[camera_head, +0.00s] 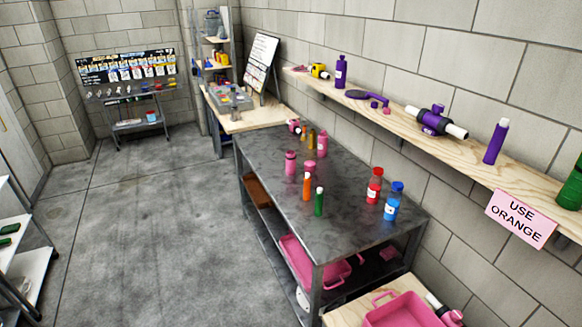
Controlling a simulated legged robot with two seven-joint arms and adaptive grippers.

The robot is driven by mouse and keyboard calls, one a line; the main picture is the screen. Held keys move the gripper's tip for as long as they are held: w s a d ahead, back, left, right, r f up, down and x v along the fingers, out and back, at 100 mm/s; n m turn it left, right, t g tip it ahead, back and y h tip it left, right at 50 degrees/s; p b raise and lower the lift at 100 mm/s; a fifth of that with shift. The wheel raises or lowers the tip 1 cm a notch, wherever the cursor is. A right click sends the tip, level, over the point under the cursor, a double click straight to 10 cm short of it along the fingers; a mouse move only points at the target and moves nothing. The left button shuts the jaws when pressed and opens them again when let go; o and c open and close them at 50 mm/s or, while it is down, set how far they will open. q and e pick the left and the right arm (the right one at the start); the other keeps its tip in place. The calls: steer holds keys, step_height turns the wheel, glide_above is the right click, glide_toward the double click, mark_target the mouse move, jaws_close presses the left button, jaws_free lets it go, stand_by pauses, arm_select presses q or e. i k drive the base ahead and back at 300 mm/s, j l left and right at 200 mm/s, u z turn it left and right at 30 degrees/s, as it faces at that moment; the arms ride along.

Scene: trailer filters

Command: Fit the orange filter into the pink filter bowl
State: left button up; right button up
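A slim orange filter (307,188) with a pale top stands upright near the left edge of the dark metal table (280,150). A pink cup-like cylinder (291,163), which may be the pink filter bowl, stands behind it, apart from it. A second pink piece (322,145) stands farther right, with orange and dark slim cylinders close by. A pink and dark assembly (294,126) lies near the table's far end. I cannot tell for sure which pink piece is the bowl. Neither of my grippers is in view.
A green filter (319,202), a red bottle (374,185) and a blue bottle (394,201) stand on the table. A wall shelf (465,158) holds purple parts above a "USE ORANGE" sign (521,218). Pink trays (400,310) are at the front right. The floor (150,220) to the left is clear.

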mark_target(290, 156)
steer(key=i+j+u, duration=0.1)
steer(key=u, duration=0.85)
steer(key=i, duration=4.2)
steer(key=i+z, duration=0.15)
steer(key=z, duration=0.25)
steer(key=i+z, duration=0.2)
steer(key=z, duration=0.25)
steer(key=i+j+z, duration=0.15)
steer(key=z, duration=0.25)
steer(key=i+j+z, duration=0.1)
steer(key=z, duration=0.3)
steer(key=j, duration=0.1)
